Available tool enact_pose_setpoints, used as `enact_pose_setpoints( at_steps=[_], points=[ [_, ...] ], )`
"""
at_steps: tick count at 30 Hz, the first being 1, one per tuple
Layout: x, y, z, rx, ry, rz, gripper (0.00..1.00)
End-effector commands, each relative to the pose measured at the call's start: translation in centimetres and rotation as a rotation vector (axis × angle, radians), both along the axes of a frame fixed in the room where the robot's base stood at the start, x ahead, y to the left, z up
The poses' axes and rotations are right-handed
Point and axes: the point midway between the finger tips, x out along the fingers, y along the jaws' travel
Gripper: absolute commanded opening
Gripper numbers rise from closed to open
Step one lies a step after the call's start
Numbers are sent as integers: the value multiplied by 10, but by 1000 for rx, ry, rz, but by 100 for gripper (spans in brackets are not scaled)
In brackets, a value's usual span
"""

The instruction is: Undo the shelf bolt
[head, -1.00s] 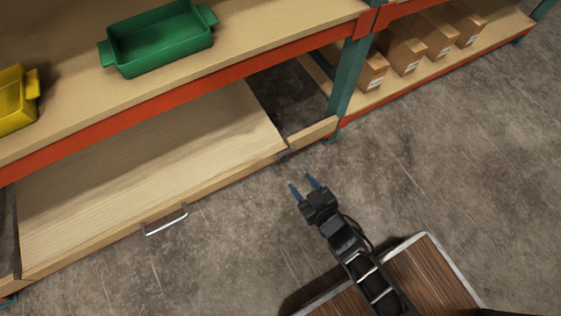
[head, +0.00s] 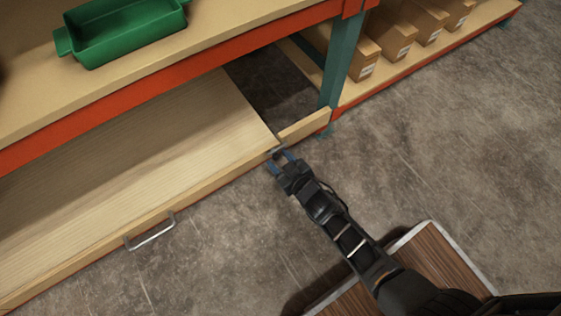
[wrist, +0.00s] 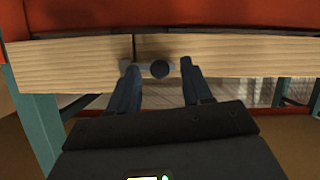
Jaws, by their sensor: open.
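The shelf bolt (wrist: 159,69) shows in the wrist view as a dark round knob on a small grey bar across the gap between two wooden front pieces. In the head view the bolt (head: 279,149) is a small grey piece at the right end of the pull-out shelf (head: 150,150), partly hidden by my gripper. My gripper (head: 279,164) is open, its blue fingers pointing at the bolt. In the wrist view its fingers (wrist: 160,80) stand apart, one on each side of the knob; I cannot tell whether they touch it.
A metal handle (head: 150,232) is on the shelf's front edge. A green tray (head: 125,30) sits on the upper shelf above an orange beam (head: 190,75). A teal post (head: 338,65) stands right of the bolt. Cardboard boxes (head: 390,37) line the right shelf.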

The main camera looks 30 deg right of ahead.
Motion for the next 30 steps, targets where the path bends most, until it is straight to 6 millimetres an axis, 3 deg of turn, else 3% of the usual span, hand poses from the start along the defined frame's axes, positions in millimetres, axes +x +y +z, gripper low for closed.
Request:
enact_pose_setpoints(
  at_steps=[6, 21, 30],
  points=[
    [0, 0, 0, 0, 0, 0, 48],
    [0, 0, 1, 1, -1, 0, 0],
    [0, 0, 0, 1, -1, 0, 0]
  ],
)
